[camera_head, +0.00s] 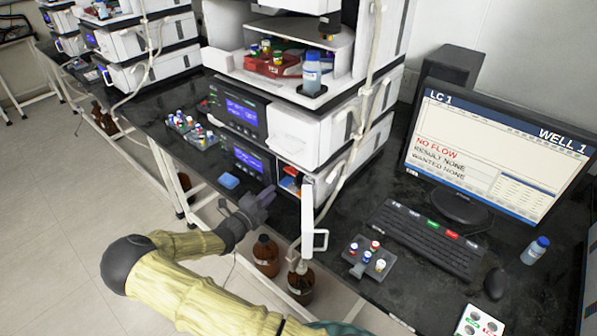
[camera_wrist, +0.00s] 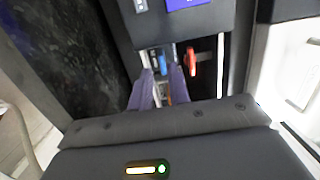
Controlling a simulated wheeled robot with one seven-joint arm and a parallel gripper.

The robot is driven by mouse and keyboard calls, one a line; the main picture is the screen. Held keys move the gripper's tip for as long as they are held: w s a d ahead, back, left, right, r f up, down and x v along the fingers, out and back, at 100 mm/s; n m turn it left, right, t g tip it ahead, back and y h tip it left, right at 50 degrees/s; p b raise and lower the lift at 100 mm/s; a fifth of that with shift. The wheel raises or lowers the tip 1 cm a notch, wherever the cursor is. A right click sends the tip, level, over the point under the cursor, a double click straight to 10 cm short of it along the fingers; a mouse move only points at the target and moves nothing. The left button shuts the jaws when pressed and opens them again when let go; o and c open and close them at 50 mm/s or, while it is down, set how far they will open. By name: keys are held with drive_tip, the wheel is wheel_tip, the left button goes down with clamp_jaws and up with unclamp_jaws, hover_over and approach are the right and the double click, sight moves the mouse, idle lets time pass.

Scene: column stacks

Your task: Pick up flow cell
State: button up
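An open compartment in the lower LC module (camera_head: 289,172) holds small blue and red-orange parts. In the wrist view a blue part (camera_wrist: 162,61) and a red part (camera_wrist: 191,56) show inside it. One of these may be the flow cell; I cannot tell which. My gripper (camera_head: 268,192) is in front of the module, left of the compartment's white open door (camera_head: 307,215). In the wrist view my gripper (camera_wrist: 160,73) has its two purple-grey fingers apart, pointing at the compartment. The blue part lies beyond the fingertips, roughly between them. Whether the fingers touch anything is unclear.
A keyboard (camera_head: 430,240) and monitor (camera_head: 500,150) are at right. Brown bottles (camera_head: 266,256) stand below the bench edge.

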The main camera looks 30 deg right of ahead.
sight(281, 181)
drive_tip(key=shift+x, duration=0.95)
drive_tip(key=shift+s+a, duration=0.1)
drive_tip(key=shift+p+x, duration=0.3)
drive_tip(key=shift+x, duration=2.4)
drive_tip(key=shift+a+r, duration=0.1)
clamp_jaws()
